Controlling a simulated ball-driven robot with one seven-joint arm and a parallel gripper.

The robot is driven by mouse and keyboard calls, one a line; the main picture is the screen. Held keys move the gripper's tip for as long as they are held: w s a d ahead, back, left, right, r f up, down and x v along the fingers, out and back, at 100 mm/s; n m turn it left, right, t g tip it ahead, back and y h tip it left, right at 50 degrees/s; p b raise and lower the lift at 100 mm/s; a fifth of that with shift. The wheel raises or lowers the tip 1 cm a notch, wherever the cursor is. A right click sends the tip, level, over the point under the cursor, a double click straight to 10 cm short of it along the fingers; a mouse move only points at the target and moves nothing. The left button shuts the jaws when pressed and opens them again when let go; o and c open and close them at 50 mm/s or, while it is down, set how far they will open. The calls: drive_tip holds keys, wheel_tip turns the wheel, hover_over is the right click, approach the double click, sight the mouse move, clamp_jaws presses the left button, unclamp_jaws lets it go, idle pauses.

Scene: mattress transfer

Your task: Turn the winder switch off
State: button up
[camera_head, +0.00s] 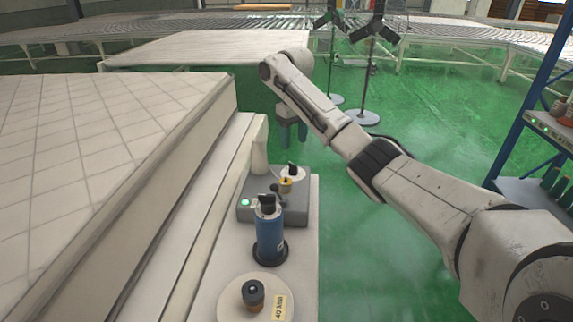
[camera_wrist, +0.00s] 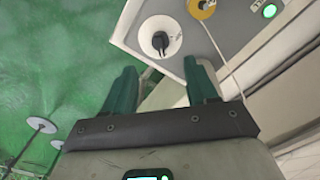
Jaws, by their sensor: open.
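The winder (camera_head: 250,213) is a grey box on the narrow bench. A round button or lamp (camera_head: 245,202) on it glows green at its left front corner; it also shows in the wrist view (camera_wrist: 270,11) at the top right. I cannot tell a separate switch lever. On the winder are a white disc (camera_wrist: 150,45) with a dark centre piece and a small yellow ring (camera_wrist: 198,8). My gripper (camera_head: 291,140) is open and empty beyond the winder's far end, fingers pointing down. In the wrist view its fingers (camera_wrist: 159,78) touch nothing that I can see.
A blue cylinder (camera_head: 269,235) with a black base and a white disc with a dark knob (camera_head: 228,305) stand nearer on the bench (camera_head: 304,260). A mattress (camera_head: 90,140) borders the left. Stands and a blue shelf (camera_head: 535,100) are right; green floor between is open.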

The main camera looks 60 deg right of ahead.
sight(293, 164)
wheel_tip(293, 164, down, 10)
drive_tip(key=shift+r+b, duration=0.1)
drive_tip(key=shift+b, duration=0.6)
drive_tip(key=shift+c, duration=0.2)
drive_tip(key=c, duration=1)
